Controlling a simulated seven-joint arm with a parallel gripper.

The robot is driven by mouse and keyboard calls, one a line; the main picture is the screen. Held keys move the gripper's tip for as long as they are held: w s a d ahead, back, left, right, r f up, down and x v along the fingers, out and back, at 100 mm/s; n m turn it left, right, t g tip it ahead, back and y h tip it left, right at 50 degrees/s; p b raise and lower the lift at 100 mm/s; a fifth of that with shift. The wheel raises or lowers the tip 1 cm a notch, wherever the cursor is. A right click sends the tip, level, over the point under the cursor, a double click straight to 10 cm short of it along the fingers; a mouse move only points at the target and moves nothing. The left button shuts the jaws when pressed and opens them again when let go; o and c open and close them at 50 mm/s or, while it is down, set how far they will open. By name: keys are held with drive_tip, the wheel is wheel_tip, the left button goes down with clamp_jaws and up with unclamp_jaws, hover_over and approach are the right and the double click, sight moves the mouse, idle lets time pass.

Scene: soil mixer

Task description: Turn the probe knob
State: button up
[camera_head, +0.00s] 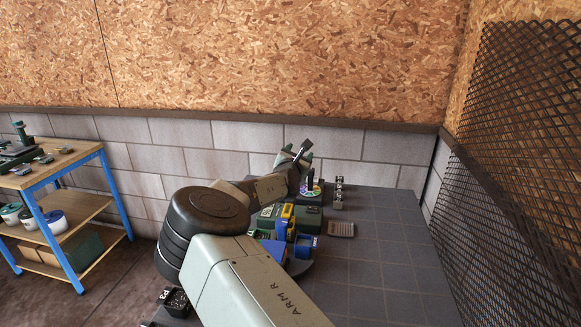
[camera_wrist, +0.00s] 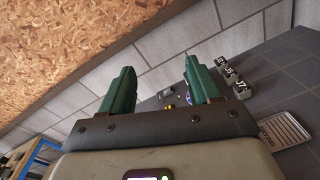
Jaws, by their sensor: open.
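My gripper (camera_head: 294,156) is at the far edge of the grey tiled table (camera_head: 385,255), raised above its top. In the wrist view its two green fingers (camera_wrist: 157,82) stand wide apart with nothing held between them. A round dial with coloured segments (camera_head: 312,188) sits on the device cluster just below and right of my gripper. I cannot make out for certain which part is the probe knob. Small yellow (camera_wrist: 170,107) and blue (camera_wrist: 188,98) parts show low between the fingers, partly hidden by the gripper body.
A blue and yellow device (camera_head: 284,222), a green box (camera_head: 309,219) and a blue box (camera_head: 304,245) crowd the table's left side, partly behind my arm. Small labelled cubes (camera_head: 338,190) and a flat ribbed plate (camera_head: 341,229) lie right of them. The table's right side is clear, beside a mesh panel (camera_head: 520,140).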

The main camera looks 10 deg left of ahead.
drive_tip(key=s+d+f+m+g, duration=0.25)
drive_tip(key=d+f+m, duration=0.2)
drive_tip(key=m, duration=1.15)
drive_tip(key=s+a+m+g+y, duration=0.1)
drive_tip(key=s+a+m, duration=0.6)
drive_tip(key=m, duration=0.8)
drive_tip(key=x, duration=1)
drive_tip(key=shift+w+f, duration=0.1)
drive_tip(key=shift+f, duration=0.05)
drive_tip(key=shift+c, duration=0.3)
drive_tip(key=c, duration=0.9)
drive_tip(key=shift+m, duration=0.3)
